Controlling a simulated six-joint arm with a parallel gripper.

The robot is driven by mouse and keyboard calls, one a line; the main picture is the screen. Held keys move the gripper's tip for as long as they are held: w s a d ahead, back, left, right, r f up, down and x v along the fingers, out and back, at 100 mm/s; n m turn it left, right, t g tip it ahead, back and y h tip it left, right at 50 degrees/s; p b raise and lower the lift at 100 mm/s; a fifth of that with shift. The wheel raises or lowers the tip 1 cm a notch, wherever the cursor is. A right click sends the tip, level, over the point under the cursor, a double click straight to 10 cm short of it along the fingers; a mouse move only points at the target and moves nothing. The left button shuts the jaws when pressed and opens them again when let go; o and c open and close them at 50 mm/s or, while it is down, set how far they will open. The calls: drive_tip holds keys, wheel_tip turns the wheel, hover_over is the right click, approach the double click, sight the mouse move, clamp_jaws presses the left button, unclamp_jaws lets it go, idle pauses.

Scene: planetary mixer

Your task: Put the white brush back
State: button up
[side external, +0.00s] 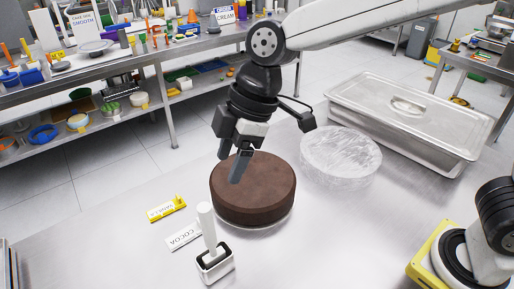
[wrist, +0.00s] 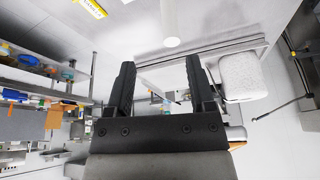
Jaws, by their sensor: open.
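The white brush (side external: 207,226) stands nearly upright, with its lower end in a small white holder with a dark opening (side external: 215,264) at the front of the table. Its bristles are hidden. A white rod that looks like its handle shows at the top of the wrist view (wrist: 168,20). My gripper (side external: 238,172) is in front of the upper left of a brown round cake, pointing down, apart from the brush. In the wrist view its two fingers (wrist: 160,85) are spread with nothing between them.
The brown cake (side external: 252,190) sits on a thin round base. A yellow label (side external: 166,209) and a white COCOA label (side external: 184,236) lie left of the brush. A clear round lid-like disc (side external: 341,155) and a covered steel tray (side external: 405,115) stand behind right.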

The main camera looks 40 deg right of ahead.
drive_tip(key=s+d+f+m+h, duration=0.1)
drive_tip(key=s+d+f+m, duration=0.1)
drive_tip(key=d+f+m, duration=0.3)
drive_tip(key=s+d+f+m+t+h, duration=0.1)
drive_tip(key=d+f+m, duration=0.4)
drive_tip(key=d, duration=0.7)
drive_tip(key=s+d+f+m+h, duration=0.2)
drive_tip(key=d+f+m, duration=0.2)
drive_tip(key=d, duration=0.5)
drive_tip(key=shift+s+d+f+m, duration=0.15)
drive_tip(key=shift+s+f+m, duration=0.25)
drive_tip(key=shift+f, duration=0.35)
